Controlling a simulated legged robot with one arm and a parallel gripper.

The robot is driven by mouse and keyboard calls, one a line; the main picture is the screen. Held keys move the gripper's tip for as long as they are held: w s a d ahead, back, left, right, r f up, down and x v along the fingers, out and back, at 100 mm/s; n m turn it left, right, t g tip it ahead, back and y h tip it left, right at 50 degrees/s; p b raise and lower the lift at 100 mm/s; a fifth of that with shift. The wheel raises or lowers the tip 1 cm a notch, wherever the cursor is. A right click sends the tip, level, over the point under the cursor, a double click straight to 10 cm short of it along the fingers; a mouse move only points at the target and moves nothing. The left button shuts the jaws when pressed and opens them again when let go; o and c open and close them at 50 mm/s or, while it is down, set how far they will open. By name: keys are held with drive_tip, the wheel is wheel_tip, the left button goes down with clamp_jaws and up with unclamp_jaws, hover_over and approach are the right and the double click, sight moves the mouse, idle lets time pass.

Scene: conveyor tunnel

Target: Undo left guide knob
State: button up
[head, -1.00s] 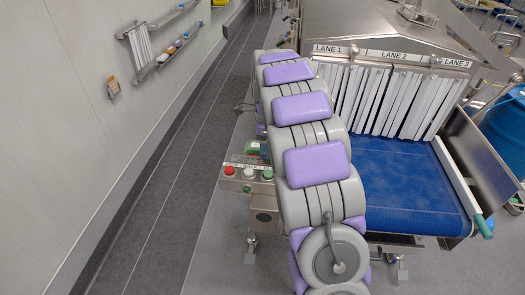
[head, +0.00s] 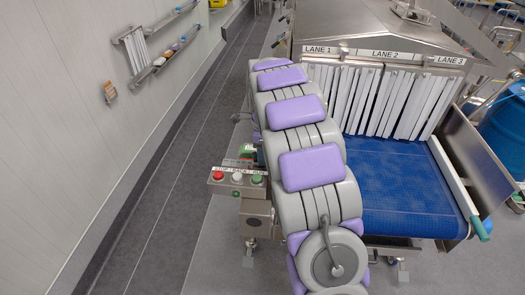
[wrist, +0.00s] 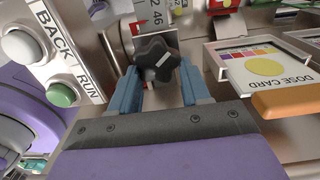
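A black star-shaped knob (wrist: 157,56) on a metal bracket shows in the wrist view, just ahead of my gripper. My gripper (wrist: 160,73) has its two blue fingers apart, with the lower part of the knob between or just beyond their tips. I cannot tell whether either finger touches it. In the head view my arm hides the gripper and the knob, beside the left side of the blue conveyor belt (head: 402,185).
A button panel (head: 237,178) with red, white and green buttons stands left of my arm. Its BACK and RUN buttons are close left in the wrist view. A dose card (wrist: 262,68) in a holder is close right. The grey floor strip (head: 175,150) is clear.

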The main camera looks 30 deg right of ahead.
drive_tip(key=shift+w+a+r, duration=0.1)
drive_tip(key=shift+w+r, duration=0.05)
drive_tip(key=shift+w, duration=0.1)
drive_tip(key=shift+c, duration=0.8)
drive_tip(key=shift+w+a, duration=0.2)
drive_tip(key=shift+a, duration=0.45)
